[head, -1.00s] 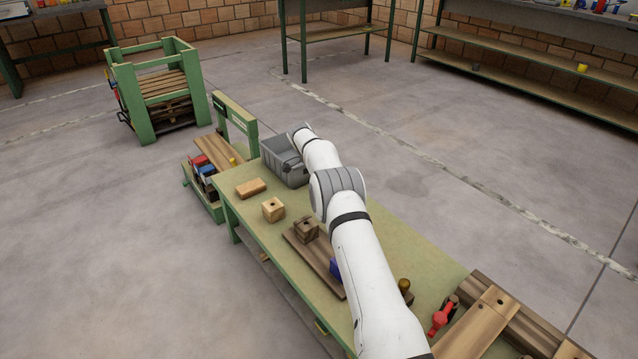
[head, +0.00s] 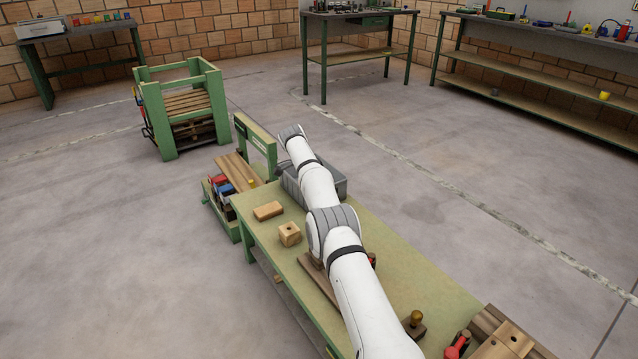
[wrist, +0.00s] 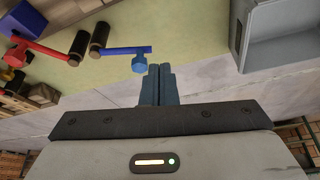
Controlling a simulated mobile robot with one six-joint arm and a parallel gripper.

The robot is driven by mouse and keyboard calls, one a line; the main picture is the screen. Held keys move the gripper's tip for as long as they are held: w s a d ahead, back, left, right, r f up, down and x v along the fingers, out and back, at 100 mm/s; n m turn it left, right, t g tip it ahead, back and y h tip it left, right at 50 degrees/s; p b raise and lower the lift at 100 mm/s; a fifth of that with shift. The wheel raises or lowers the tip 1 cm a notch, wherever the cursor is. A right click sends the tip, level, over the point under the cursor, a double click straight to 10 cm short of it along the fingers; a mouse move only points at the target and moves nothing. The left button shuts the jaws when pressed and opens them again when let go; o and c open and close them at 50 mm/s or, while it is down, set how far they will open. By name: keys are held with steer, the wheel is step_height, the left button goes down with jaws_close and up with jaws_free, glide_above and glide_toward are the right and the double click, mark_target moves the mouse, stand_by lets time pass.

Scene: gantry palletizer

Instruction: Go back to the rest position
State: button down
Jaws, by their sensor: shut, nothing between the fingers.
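My gripper (wrist: 158,84) shows in the wrist view with its two blue-grey fingers pressed together and nothing between them. It is apart from the items on the green-topped bench (head: 408,262). In the head view my arm reaches away over the bench and hides the gripper itself. In the wrist view a blue crank-like piece (wrist: 125,52) and a red one (wrist: 40,48) show beyond the fingertips, toward the left.
A grey bin (head: 332,183) stands on the bench, partly behind my arm; its edge shows in the wrist view (wrist: 290,50). Wooden blocks (head: 289,234) and (head: 268,211) lie left of my arm. A green pallet rack (head: 155,130) stands beyond. Open floor (head: 440,190) lies to the right.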

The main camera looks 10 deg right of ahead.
steer(key=shift+r, duration=0.25)
